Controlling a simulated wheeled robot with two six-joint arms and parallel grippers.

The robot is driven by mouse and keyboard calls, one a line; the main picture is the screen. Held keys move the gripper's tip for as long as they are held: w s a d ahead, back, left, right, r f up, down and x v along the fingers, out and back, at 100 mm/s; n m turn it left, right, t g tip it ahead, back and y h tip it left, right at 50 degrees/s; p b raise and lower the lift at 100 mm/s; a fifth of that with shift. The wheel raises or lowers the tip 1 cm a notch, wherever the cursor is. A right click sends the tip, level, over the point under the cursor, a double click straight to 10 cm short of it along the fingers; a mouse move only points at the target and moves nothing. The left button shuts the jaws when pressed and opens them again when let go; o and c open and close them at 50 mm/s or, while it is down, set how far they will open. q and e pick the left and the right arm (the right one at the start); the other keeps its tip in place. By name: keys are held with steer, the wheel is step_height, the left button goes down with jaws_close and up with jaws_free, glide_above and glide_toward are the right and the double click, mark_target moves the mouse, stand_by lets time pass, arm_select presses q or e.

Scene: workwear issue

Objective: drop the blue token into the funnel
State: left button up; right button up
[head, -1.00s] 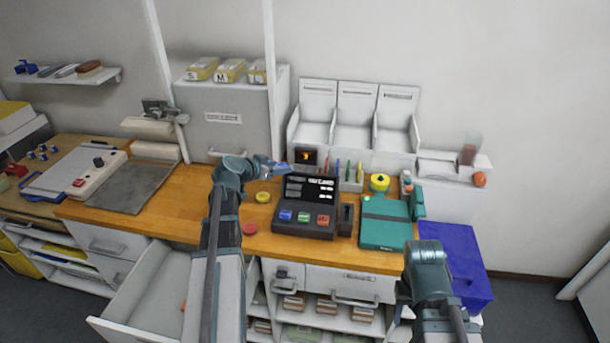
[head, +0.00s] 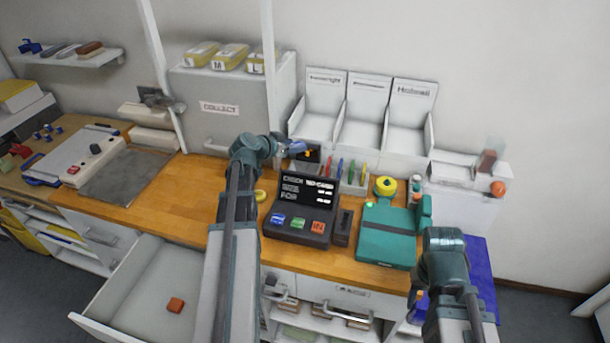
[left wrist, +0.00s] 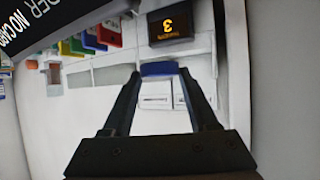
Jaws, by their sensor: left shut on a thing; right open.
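My left gripper (head: 292,147) is shut on the blue token (left wrist: 160,69), which shows between the fingertips in the left wrist view. In the head view it is held above the back of the bench, close to the small black display (head: 313,153) with an orange digit. That display reads 3 in the left wrist view (left wrist: 170,25). I cannot make out a funnel in either view. My right gripper (head: 418,303) is open, low in front of the bench by the blue bin, and mostly hidden by its own arm.
A dark keypad console (head: 300,208), a teal case (head: 388,236) and a pen holder (head: 352,182) stand near the left gripper. A yellow token (head: 261,196) lies on the bench (head: 170,215). An open drawer (head: 135,290) holds an orange-red block (head: 175,305).

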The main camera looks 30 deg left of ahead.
arm_select(q)
step_height(320, 180, down, 6)
steer(key=b, duration=0.5)
steer(key=shift+b, duration=0.4)
steer(key=o, duration=1.4)
steer(key=p+v, duration=0.6)
steer(key=v, duration=0.7)
steer(key=shift+s+r+p, duration=0.2)
steer(key=shift+s+p, duration=0.15)
